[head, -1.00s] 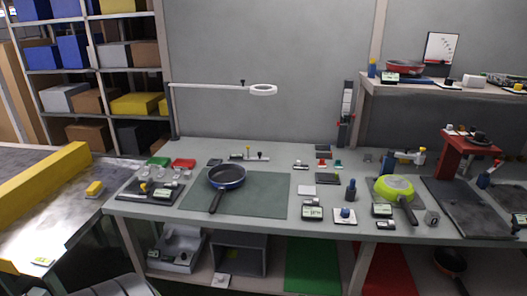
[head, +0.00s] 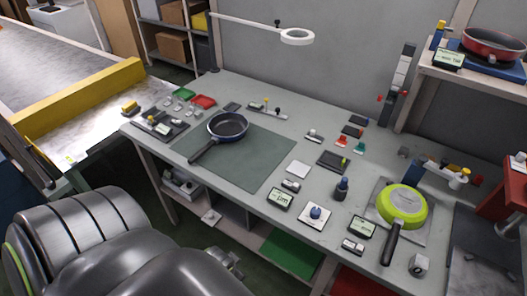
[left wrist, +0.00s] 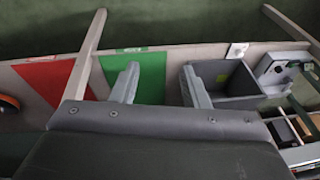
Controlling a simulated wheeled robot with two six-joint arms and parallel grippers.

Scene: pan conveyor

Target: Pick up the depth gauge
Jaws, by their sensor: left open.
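I cannot tell for certain which small instrument is the depth gauge. A likely one is the slim grey bar with small dark and yellow knobs (head: 267,111), which lies at the back of the workbench (head: 240,88), behind the blue-rimmed pan (head: 228,125). My left gripper shows in the left wrist view (left wrist: 160,70) with its two fingers apart and nothing between them. It is in front of the bench, facing the lower shelf and floor, well away from the bar. My left arm fills the lower left of the head view. My right gripper is not seen.
A green pan (head: 402,203) lies bottom up at the right. Several small instruments, including a display unit (head: 280,199) and a dark bottle (head: 341,188), stand mid-bench. A ring lamp (head: 297,36) overhangs the back. The green mat (head: 245,170) has bare room.

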